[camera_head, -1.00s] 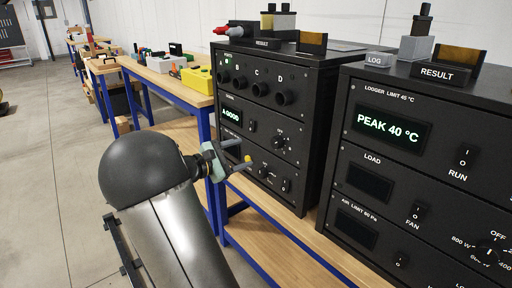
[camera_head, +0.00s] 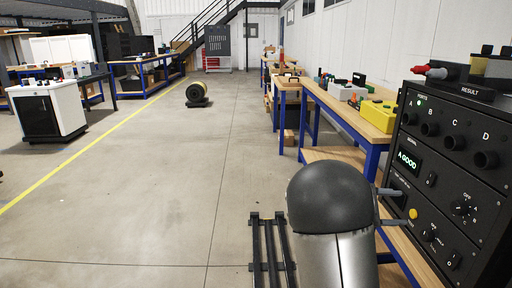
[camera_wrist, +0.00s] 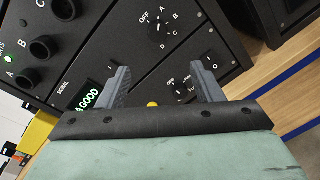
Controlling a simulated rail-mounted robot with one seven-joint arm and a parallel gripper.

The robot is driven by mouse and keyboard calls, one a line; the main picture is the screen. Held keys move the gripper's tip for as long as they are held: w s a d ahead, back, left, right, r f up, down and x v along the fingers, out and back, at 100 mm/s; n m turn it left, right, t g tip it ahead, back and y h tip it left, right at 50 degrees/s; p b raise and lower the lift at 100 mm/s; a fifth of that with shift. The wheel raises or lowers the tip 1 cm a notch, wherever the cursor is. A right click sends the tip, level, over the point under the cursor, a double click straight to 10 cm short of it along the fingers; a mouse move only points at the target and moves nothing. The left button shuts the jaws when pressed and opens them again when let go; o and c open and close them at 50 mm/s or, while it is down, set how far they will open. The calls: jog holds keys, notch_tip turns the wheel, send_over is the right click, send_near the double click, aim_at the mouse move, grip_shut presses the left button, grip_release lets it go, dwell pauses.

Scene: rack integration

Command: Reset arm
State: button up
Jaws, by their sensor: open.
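My gripper (camera_wrist: 160,88) is open in the wrist view, its two grey fingers spread apart with nothing between them. Beyond the fingers is the black rack panel (camera_wrist: 120,40) with a signal display reading "A GOOD", a round selector knob and a small yellow button (camera_wrist: 152,104). In the head view my gripper (camera_head: 388,207) is mostly hidden behind my dark rounded arm link; only finger parts show, in front of the lower part of the rack unit (camera_head: 440,200). I cannot tell whether the fingers touch the panel.
A workbench (camera_head: 345,112) with a yellow box (camera_head: 379,115) stands beyond the rack. A white cabinet (camera_head: 47,108) and a cable reel (camera_head: 197,95) stand farther off to the left. The grey floor (camera_head: 150,215) left of my arm is clear.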

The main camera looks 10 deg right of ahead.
jog(key=s+a+r+m+t+y+p, duration=0.1)
jog(key=s+a+y+p, duration=0.4)
jog(key=a, duration=0.6)
jog(key=s+a+r+m+t+y+p, duration=0.1)
jog(key=s+a+r+m+y+p, duration=0.3)
jog(key=a, duration=0.7)
jog(key=s+a+r+m+t+y+p, duration=0.2)
jog(key=s+a+y+p, duration=0.6)
jog(key=s+a, duration=0.3)
jog(key=shift+s+r+p, duration=0.35)
jog(key=shift+p, duration=0.45)
jog(key=shift+w, duration=0.1)
